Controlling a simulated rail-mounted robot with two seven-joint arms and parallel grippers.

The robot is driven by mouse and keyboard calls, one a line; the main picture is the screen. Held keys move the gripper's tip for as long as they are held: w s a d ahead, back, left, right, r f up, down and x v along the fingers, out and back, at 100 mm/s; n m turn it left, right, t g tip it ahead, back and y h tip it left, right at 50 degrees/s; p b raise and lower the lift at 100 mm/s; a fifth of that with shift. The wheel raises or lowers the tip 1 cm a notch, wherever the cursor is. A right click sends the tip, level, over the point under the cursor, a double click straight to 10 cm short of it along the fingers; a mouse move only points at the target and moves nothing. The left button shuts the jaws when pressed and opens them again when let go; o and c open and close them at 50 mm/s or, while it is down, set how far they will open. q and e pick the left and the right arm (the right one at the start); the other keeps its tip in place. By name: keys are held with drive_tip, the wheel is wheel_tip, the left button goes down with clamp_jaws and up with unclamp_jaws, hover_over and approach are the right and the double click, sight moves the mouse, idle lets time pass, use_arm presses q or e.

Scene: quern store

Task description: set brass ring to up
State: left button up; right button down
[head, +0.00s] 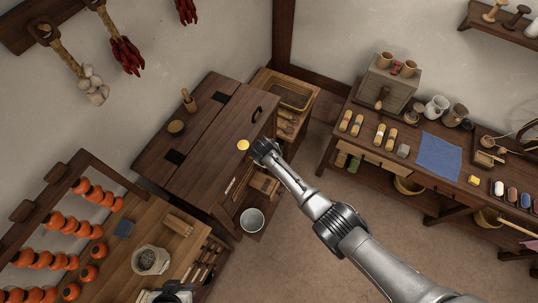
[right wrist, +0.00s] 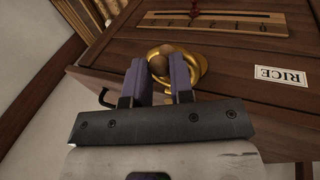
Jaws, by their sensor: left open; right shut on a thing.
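The brass ring (right wrist: 199,62) shows in the right wrist view, on the face of a dark wooden chest. My right gripper (right wrist: 160,72) is shut there, its two purple fingers on either side of a rounded brownish-gold part at the ring. The fingers partly hide the ring, and its exact tilt is hard to tell. My left gripper (head: 172,294) is at the bottom edge, open, partly cut off, by the wooden table.
A RICE label (right wrist: 281,76) and a numbered wooden scale (right wrist: 215,21) are near the ring. A yellow round thing (head: 243,145) is beside my right gripper.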

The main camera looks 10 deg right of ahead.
drive_tip(key=shift+w+a+r, duration=0.2)
drive_tip(key=shift+a+r, duration=0.15)
idle(0.5)
drive_tip(key=c, duration=1.4)
unclamp_jaws()
drive_tip(key=shift+c, duration=0.2)
drive_tip(key=shift+o, duration=0.8)
drive_tip(key=shift+w+a, duration=0.15)
drive_tip(key=shift+d+f, duration=0.15)
drive_tip(key=shift+d, duration=0.1)
drive_tip(key=p+v, duration=0.1)
drive_tip(key=v, duration=1.3)
drive_tip(key=shift+s, duration=0.2)
drive_tip(key=shift+a, duration=0.1)
drive_tip(key=shift+c, duration=0.2)
